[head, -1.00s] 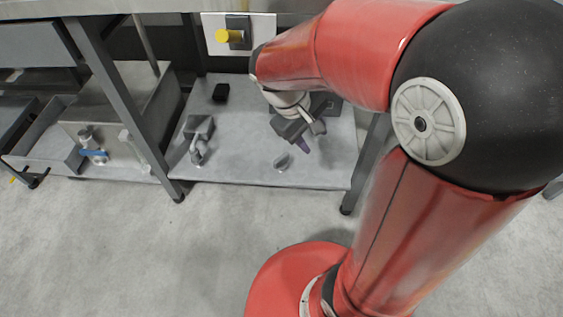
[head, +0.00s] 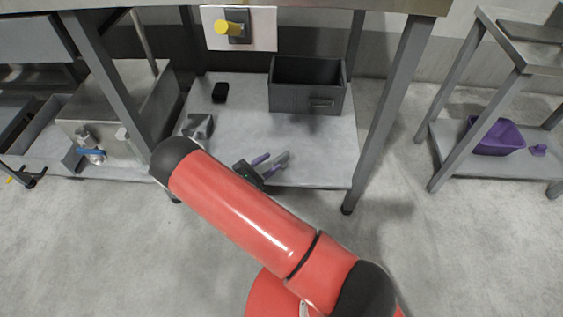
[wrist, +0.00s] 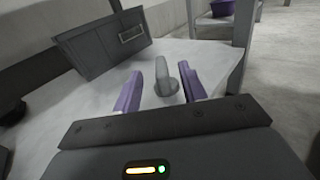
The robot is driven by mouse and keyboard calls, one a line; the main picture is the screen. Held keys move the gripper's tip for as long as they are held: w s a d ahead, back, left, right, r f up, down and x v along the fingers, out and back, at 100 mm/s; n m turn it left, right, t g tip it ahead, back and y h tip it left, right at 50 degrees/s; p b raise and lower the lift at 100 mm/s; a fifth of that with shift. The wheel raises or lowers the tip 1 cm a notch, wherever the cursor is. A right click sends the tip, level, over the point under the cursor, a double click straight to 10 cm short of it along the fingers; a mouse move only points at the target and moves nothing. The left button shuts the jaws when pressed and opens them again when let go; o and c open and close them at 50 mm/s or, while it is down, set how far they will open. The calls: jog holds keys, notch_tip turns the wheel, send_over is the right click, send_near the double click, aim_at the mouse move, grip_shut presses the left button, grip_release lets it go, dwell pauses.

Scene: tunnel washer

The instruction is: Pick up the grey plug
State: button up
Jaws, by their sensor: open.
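The grey plug (head: 284,156) lies on the grey lower shelf (head: 325,150), near its front edge. In the wrist view the plug (wrist: 163,86) appears as a rounded grey piece with a narrower raised end. My gripper (head: 268,167) is open, with two purple fingers low over the shelf, pointing towards the plug. In the wrist view the fingers (wrist: 161,75) stand to either side of the plug, with gaps visible on both sides. I cannot tell whether the fingertips touch the shelf.
A dark grey bin (head: 307,97) stands behind the plug. A small black object (head: 220,92) and a grey metal fitting (head: 198,125) sit further left. The table legs (head: 388,115) frame the shelf. A purple tub (head: 496,136) is on another rack at right.

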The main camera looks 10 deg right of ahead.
aim_at(289, 152)
jog(key=shift+w+f, duration=0.1)
jog(key=shift+f, duration=0.2)
jog(key=shift+w+d+f, duration=0.1)
jog(key=shift+d, duration=0.2)
jog(key=x, duration=0.7)
jog(key=shift+f, duration=0.25)
jog(key=shift+c, duration=0.4)
grip_shut()
